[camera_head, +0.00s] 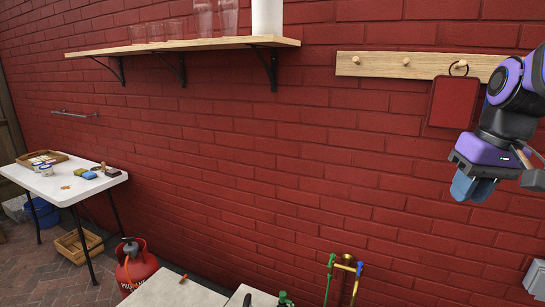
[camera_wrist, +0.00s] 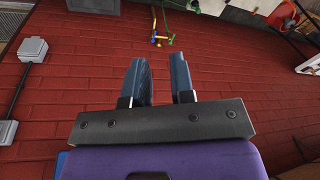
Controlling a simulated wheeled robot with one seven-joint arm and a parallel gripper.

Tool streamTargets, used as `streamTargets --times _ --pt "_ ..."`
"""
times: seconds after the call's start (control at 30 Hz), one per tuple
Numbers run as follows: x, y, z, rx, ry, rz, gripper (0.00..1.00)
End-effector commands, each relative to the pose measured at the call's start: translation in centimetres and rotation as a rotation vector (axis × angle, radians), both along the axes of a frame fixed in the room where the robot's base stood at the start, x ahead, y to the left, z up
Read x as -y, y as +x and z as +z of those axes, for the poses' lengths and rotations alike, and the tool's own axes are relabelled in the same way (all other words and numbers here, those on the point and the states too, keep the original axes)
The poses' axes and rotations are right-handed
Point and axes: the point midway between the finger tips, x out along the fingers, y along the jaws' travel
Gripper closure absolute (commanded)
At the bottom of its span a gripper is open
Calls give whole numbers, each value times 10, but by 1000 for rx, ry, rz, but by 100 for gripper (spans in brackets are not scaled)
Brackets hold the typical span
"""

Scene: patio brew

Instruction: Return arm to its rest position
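My gripper (camera_head: 473,188) is at the right of the head view, in front of the red brick wall, with its blue-grey fingers pointing down. The purple arm reaches in from the right edge. In the wrist view the two fingers of my gripper (camera_wrist: 160,68) stand apart with a gap between them. Nothing is held; brick wall shows through the gap. The gripper is below and right of a red hanging pad (camera_head: 453,101) and appears clear of the wall.
A wooden peg rail (camera_head: 400,64) holds the pad. A shelf (camera_head: 190,45) carries glasses and a white cylinder. Left stands a white folding table (camera_head: 60,185) with small items. A red gas bottle (camera_head: 136,266) and green-yellow taps (camera_head: 345,264) are low. A grey wall box (camera_head: 534,279) is lower right.

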Motion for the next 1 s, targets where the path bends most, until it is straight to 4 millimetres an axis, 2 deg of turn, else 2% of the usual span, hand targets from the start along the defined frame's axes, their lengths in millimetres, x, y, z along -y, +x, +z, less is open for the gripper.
streamTargets --times 0.1,0.3,0.5,0.7,1.0 --pt "-18 -27 10 69 -41 11 77" --pt "-37 -69 18 185 -85 17 77" --pt "-46 -98 18 273 -101 19 77" --pt "-48 -108 17 306 -103 18 77" --pt "-48 -108 17 306 -103 17 77"
